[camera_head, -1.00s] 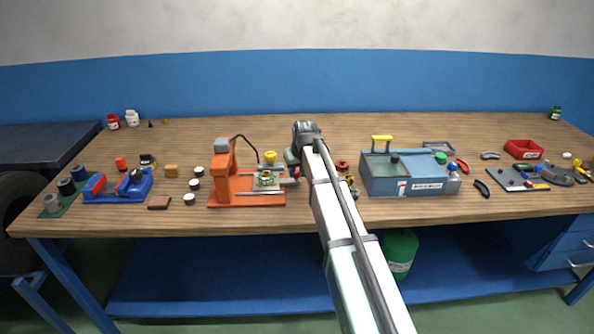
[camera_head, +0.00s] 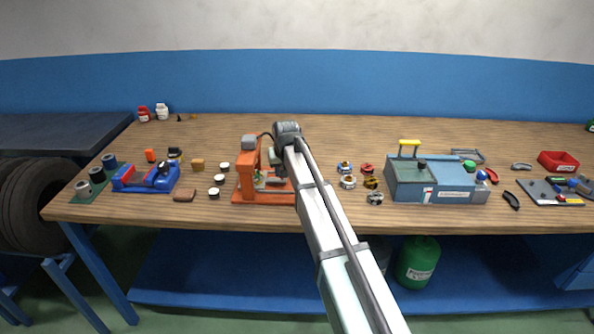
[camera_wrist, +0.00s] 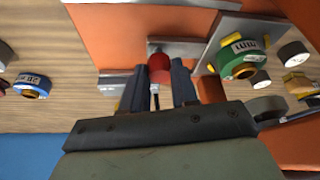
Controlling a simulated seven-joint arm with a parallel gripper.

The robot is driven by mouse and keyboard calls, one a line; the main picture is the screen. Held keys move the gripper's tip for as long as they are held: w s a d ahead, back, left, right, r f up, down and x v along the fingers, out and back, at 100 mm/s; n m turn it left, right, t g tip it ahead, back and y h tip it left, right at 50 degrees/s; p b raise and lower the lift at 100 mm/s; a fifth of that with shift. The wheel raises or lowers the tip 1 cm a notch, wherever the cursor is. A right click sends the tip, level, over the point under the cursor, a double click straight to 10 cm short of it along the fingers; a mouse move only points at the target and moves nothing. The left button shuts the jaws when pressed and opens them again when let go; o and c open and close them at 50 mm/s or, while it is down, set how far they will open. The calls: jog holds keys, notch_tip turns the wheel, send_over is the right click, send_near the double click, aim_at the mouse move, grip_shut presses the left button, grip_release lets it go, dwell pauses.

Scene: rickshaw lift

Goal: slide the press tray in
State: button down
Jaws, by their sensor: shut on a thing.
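The orange press (camera_head: 250,165) stands on the bench left of the middle, on its orange base (camera_head: 262,197). Its tray is largely hidden by my arm in the head view. In the wrist view the metal tray (camera_wrist: 206,66) carries a green and yellow ring-shaped part (camera_wrist: 240,58) with a white label. A red knob (camera_wrist: 158,68) is at the tray's near end. My gripper (camera_wrist: 157,78) has its two dark fingers on either side of this knob and is shut on it. In the head view my gripper (camera_head: 277,168) is close to the press column, over the base.
Several ring-shaped parts (camera_head: 348,181) lie right of my arm. A blue-grey box machine (camera_head: 435,182) stands farther right. Several white-topped cylinders (camera_head: 219,179) and a blue vise-like fixture (camera_head: 146,177) are left of the press. The bench behind the press is clear.

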jog(key=shift+a, duration=0.35)
jog(key=c, duration=0.9)
grip_release()
jog(key=shift+o, duration=0.2)
jog(key=shift+d, duration=0.1)
jog(key=v, duration=1.3)
jog(key=shift+s+r, duration=0.2)
jog(key=shift+r, duration=0.15)
